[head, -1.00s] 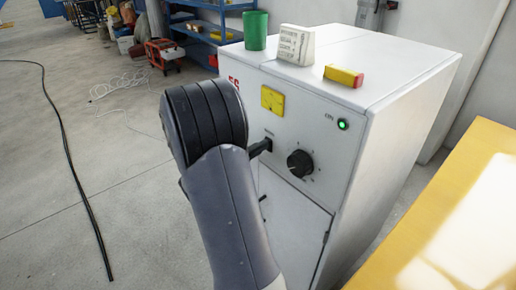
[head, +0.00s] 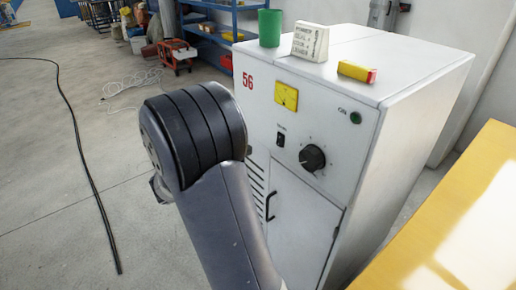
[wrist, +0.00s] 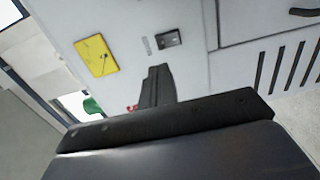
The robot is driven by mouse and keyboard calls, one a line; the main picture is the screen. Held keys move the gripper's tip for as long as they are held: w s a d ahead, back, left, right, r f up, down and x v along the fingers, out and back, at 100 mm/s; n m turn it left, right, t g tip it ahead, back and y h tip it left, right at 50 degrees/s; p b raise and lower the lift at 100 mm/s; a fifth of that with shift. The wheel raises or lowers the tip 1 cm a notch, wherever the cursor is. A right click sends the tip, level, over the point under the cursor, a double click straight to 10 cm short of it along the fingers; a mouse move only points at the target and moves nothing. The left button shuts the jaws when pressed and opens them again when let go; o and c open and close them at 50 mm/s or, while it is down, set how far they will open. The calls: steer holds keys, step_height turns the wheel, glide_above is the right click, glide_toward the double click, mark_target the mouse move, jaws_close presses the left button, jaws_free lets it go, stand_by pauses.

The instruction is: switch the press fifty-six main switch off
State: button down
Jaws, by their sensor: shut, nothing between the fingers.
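The white press cabinet (head: 300,215) bears a red number 56 (head: 248,83) on its front. The ON lamp (head: 355,118) is dark green and unlit. My gripper (wrist: 158,70) is shut and empty, just short of the switch in the wrist view and apart from it. In the head view my arm hides the gripper.
A black knob (head: 313,157) is right of the switch, and a door handle (head: 270,206) is below. A green cup (head: 269,28), a white printed block (head: 310,42) and a yellow-red block (head: 357,72) stand on top. A yellow table (head: 440,220) is at right; a cable (head: 80,150) lies left.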

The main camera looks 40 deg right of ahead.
steer(key=shift+w+a+r, duration=0.1)
steer(key=shift+a, duration=0.85)
steer(key=shift+w+a+r, duration=0.1)
steer(key=shift+a, duration=0.8)
steer(key=shift+d, duration=0.1)
